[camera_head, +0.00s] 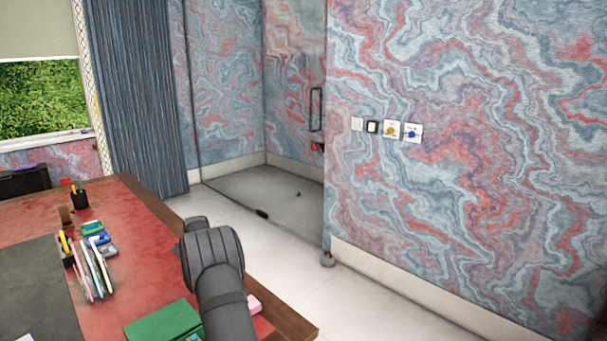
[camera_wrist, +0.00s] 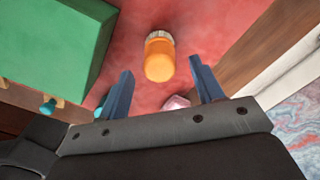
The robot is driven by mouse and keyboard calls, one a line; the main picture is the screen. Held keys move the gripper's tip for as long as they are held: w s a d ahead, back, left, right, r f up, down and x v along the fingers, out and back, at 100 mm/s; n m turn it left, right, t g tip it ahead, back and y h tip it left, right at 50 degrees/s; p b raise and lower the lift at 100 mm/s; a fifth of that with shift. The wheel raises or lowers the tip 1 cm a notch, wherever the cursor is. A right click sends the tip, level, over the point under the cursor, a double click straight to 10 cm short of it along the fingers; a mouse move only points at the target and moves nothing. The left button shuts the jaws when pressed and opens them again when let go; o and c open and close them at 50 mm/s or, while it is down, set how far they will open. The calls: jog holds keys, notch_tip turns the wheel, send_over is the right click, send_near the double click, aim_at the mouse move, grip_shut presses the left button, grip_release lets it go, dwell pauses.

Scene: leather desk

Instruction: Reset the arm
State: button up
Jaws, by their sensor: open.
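In the wrist view, my gripper (camera_wrist: 158,80) is open, its two blue-grey fingers apart with nothing held between them. An orange bottle with a whitish cap (camera_wrist: 159,60) is on the red desk top (camera_wrist: 205,25), seen just beyond the gap between the fingertips. In the head view my dark arm reaches up over the right part of the desk (camera_head: 140,235). The gripper fingers and the bottle cannot be made out there.
A green box (camera_head: 163,322) is left of my arm; it also shows in the wrist view (camera_wrist: 55,40). A pink item (camera_head: 254,304) lies right of the arm. The desk's wooden edge is close on the right.

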notch_tip(320, 180, up, 7)
jog(key=shift+r, duration=0.2)
jog(key=shift+f, duration=0.35)
notch_tip(320, 180, down, 11)
jog(key=shift+f, duration=0.1)
jog(key=r, duration=0.2)
jog(key=d+r, duration=0.1)
jog(key=r, duration=0.2)
jog(key=s+d+r, duration=0.1)
jog(key=d+r, duration=0.5)
jog(key=d, duration=0.4)
jog(key=s+a+r, duration=0.1)
jog(key=s+a, duration=0.8)
jog(key=a, duration=0.3)
jog(key=s+a+r, duration=0.1)
jog(key=s+a, duration=0.8)
jog(key=a, duration=0.2)
jog(key=shift+a+r+n, duration=0.2)
jog(key=shift+a+n, duration=0.1)
jog(key=shift+a, duration=0.05)
